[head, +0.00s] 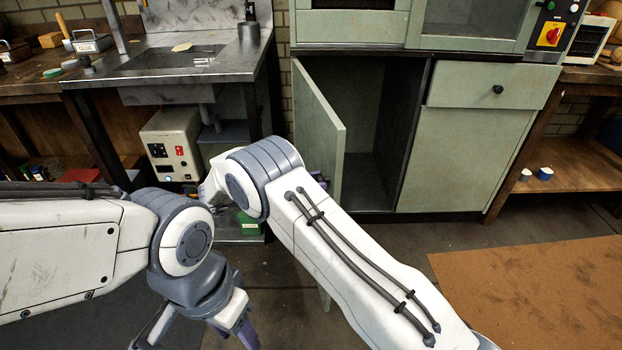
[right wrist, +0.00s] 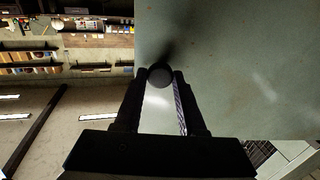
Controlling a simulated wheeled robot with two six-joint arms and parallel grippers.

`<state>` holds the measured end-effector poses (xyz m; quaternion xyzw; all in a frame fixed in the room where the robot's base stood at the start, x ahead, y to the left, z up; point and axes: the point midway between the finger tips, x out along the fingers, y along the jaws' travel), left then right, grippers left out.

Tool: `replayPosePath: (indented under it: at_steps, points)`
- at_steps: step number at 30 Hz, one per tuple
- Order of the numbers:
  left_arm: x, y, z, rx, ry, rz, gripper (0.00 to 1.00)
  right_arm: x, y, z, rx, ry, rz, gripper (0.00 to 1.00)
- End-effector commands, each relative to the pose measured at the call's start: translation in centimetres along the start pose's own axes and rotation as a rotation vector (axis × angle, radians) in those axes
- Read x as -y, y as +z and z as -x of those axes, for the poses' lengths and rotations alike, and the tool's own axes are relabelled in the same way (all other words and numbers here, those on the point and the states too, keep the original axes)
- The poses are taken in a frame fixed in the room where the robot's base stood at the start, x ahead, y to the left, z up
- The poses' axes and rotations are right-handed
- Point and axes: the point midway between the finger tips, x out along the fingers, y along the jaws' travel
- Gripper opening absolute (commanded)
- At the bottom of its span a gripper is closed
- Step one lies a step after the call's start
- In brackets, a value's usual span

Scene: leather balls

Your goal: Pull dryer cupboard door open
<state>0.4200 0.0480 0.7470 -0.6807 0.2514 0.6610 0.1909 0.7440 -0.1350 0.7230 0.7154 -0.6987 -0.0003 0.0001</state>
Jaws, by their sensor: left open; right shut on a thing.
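The dryer cupboard door (head: 322,135) is pale green and stands well open, swung out on the left of the dark cupboard opening (head: 370,160). Its painted face (right wrist: 235,65) fills the upper right of the right wrist view. My right gripper (right wrist: 162,78) is shut on the door's round dark knob (right wrist: 160,74). In the head view my right arm hides the knob and my right gripper. My left gripper (head: 195,335) is open and low at the bottom edge, apart from the door, with its tips partly cut off.
A pale green drawer (head: 490,86) and a closed panel are right of the opening. A metal sink bench (head: 175,65) and a cream control box (head: 170,145) stand on the left. A brown mat (head: 535,290) lies on the floor at right.

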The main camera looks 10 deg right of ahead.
Motion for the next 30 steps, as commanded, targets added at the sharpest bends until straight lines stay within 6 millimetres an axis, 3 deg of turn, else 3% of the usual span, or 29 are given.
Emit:
replayPosePath:
  at_steps: [16,17,18,19,30]
  points:
    - [0.00,0.00,-0.02,0.000,0.000,0.000,0.50,-0.22,-0.16,-0.12,-0.002,0.046,-0.001,0.00]
    - [0.00,0.00,-0.02,0.000,0.000,0.000,0.50,-0.22,-0.16,-0.10,-0.002,0.046,-0.001,0.43]
    - [0.00,0.00,-0.02,0.000,0.000,0.000,0.50,-0.23,-0.16,-0.07,-0.003,0.046,-0.001,0.58]
    - [0.00,0.00,-0.02,0.000,0.000,0.000,0.50,-0.22,-0.16,-0.06,-0.002,0.045,-0.001,0.68]
    - [-0.01,0.00,0.11,0.000,0.000,0.000,0.50,-0.16,-0.41,0.00,-0.001,0.042,-0.001,0.68]
